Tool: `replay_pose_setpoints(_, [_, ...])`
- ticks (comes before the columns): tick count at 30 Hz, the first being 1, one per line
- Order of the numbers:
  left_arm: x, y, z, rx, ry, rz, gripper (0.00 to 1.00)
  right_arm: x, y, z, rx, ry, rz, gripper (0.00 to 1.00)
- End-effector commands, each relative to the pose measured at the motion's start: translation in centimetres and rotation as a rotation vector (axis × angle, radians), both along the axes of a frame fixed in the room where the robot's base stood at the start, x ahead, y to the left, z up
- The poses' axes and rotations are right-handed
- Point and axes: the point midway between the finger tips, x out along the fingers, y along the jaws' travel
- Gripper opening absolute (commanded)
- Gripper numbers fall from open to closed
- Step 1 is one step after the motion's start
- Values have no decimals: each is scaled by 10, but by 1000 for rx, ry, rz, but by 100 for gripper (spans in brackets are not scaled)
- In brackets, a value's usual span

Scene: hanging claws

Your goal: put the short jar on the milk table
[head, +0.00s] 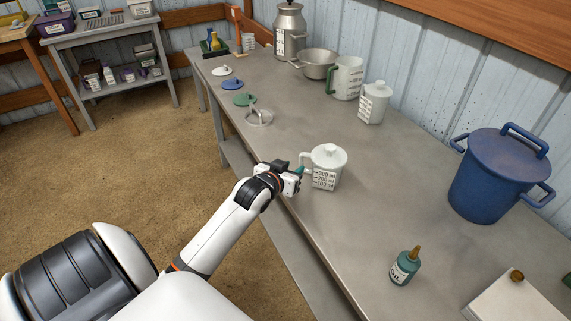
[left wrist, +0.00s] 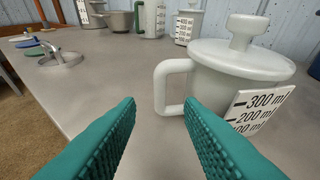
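A white lidded jar (head: 326,168) with a side handle and a millilitre scale stands upright on the long grey table (head: 330,240), near its front edge. It looks like the short jar. It fills the right of the left wrist view (left wrist: 232,80), its handle toward me. My left gripper (head: 299,173) is beside the handle. Its green fingers are apart and empty in the left wrist view (left wrist: 161,105), with the handle just ahead of the gap, nearer the right finger. A taller lidded white jar (head: 374,103) stands farther back. My right gripper is out of view.
A metal milk can (head: 289,32), a pan (head: 318,64) and a measuring jug (head: 347,78) stand at the far end. Several loose lids lie along the left edge. A blue pot (head: 500,178) and an oil bottle (head: 404,267) stand nearer right. The middle is clear.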

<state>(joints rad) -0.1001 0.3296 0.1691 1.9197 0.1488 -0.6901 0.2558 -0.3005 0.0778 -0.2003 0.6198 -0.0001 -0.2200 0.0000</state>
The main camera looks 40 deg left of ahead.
Motion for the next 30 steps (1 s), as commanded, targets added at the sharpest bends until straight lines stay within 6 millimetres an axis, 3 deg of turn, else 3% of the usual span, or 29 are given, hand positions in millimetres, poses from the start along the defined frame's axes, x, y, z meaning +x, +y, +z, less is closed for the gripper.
replay_pose_setpoints(3, [-19,-3,8,0,0,0,34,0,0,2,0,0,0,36])
replay_pose_setpoints(9, [-34,-6,14,0,1,0,34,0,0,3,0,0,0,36])
replay_pose_setpoints(30, [-34,-6,14,0,0,0,34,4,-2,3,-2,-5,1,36])
